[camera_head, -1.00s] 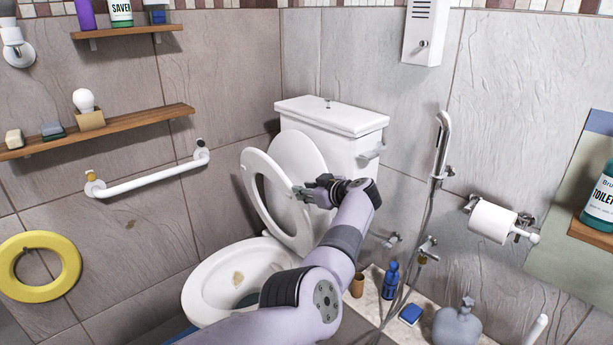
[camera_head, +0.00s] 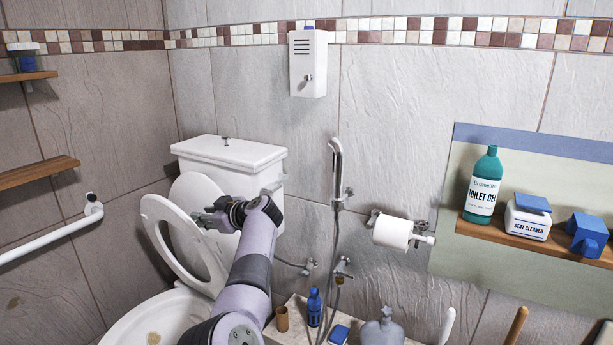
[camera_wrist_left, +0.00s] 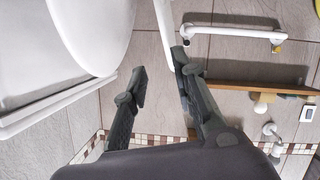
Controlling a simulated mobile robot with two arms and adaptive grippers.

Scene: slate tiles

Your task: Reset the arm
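My left gripper (camera_head: 203,217) is at the raised toilet seat (camera_head: 152,222), by the edge nearest the tank. In the left wrist view my left gripper (camera_wrist_left: 161,76) has its two fingers apart, so it is open. The white edge of the seat (camera_wrist_left: 164,22) runs down close to the right-hand finger there; I cannot tell whether they touch. The upright lid (camera_head: 190,188) stands behind the seat, against the tank (camera_head: 228,158). The lid (camera_wrist_left: 92,30) also shows at the upper left of the wrist view. My right gripper is not in view.
A shower sprayer (camera_head: 337,165) and a paper roll (camera_head: 393,232) are on the wall to the right. A shelf (camera_head: 480,232) holds bottles. A brown cup (camera_head: 282,318) and blue bottle (camera_head: 314,308) stand low beside my arm. A grab bar (camera_head: 50,240) is at left.

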